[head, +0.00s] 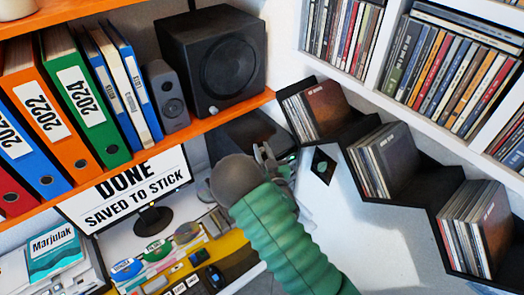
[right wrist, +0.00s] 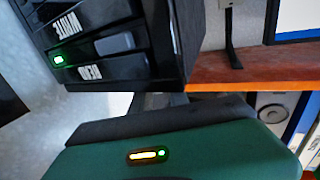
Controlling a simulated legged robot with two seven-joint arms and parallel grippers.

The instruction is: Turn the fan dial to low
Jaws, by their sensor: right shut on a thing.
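I see no fan and no dial that I can make out as a fan dial in either view. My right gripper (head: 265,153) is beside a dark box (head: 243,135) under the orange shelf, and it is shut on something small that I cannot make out. In the right wrist view a black unit (right wrist: 110,45) shows, with white labels and a lit green light (right wrist: 58,59). A grey part (right wrist: 155,103) lies below it, partly hidden by a green housing with a yellow and a green light. My left gripper is not in view.
An orange shelf (head: 190,133) holds binders (head: 85,110) and a black speaker (head: 210,60). Below stand a monitor (head: 130,190) reading "DONE SAVED TO STICK" and a cluttered yellow desk. At right, a black zigzag rack (head: 350,130) holds discs, close to my right arm.

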